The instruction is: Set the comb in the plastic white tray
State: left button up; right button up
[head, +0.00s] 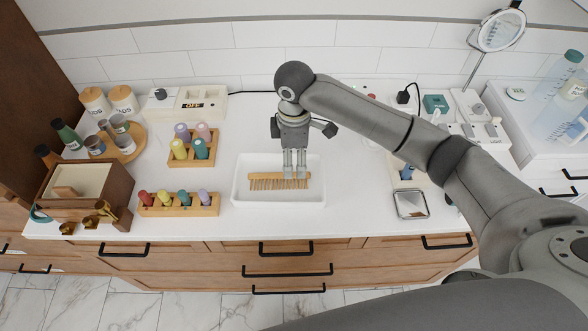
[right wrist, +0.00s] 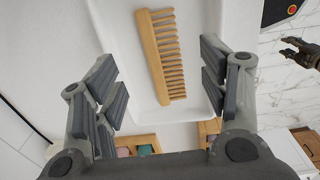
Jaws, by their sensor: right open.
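The wooden comb (head: 265,176) lies in the white plastic tray (head: 243,193) on the counter, spine to the back and teeth to the front. In the right wrist view the comb (right wrist: 155,58) lies inside the tray (right wrist: 107,22), clear of its side walls. My right gripper (head: 294,176) points down over the tray, with its fingertips in front of the comb's right half. In the right wrist view its fingers (right wrist: 160,82) are spread wide, with the comb between and beyond them and no hold on it. My left gripper is absent from the head view; a dark gripper-like part (right wrist: 300,50) shows at the right wrist view's edge.
Wooden racks of coloured bottles (head: 180,203) (head: 193,150) stand left of the tray. The counter in front of the tray is narrow.

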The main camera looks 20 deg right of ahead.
notch_tip(320, 180, up, 4)
jog(key=shift+f, duration=0.1)
jog(key=shift+s+f, duration=0.1)
dwell(0.5)
